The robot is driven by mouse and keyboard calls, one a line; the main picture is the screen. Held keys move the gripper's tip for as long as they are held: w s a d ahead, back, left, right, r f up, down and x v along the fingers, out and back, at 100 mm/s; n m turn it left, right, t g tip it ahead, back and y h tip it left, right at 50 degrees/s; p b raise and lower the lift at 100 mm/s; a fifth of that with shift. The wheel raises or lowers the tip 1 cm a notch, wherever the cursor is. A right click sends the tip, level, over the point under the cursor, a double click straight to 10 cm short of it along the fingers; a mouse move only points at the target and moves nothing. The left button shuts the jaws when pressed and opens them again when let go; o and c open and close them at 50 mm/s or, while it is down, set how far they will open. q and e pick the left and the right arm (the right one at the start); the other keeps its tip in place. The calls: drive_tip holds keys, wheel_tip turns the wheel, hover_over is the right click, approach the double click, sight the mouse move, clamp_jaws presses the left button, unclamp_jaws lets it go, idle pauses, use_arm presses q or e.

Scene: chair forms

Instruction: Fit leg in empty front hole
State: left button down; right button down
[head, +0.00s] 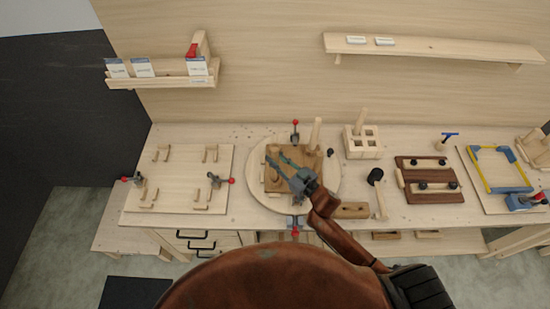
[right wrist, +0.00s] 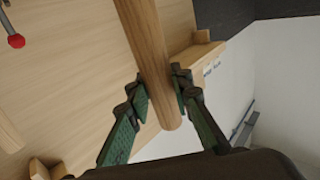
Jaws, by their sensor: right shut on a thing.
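My right gripper (head: 279,160) reaches in over the brown chair seat (head: 302,158), above its left part. In the right wrist view its two green-padded fingers (right wrist: 160,95) are shut on a round wooden leg (right wrist: 147,50). The leg runs between the fingers, and its near end sticks out a little past them. In the head view the held leg is hard to make out among the fingers. Another leg (head: 315,132) stands upright at the seat's back right corner. The empty front hole cannot be made out. My left gripper is not in view.
The seat lies on a round pale turntable (head: 262,194) with red-knobbed clamps (head: 295,130) at its back and front. A jig board (head: 178,179) lies left. A block with square holes (head: 362,144), a mallet (head: 377,185) and dark boards (head: 428,180) stand right.

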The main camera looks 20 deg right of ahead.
drive_tip(key=c, duration=1.7)
unclamp_jaws()
drive_tip(key=shift+o, duration=0.2)
drive_tip(key=shift+f, duration=0.1)
drive_tip(key=v, duration=1.2)
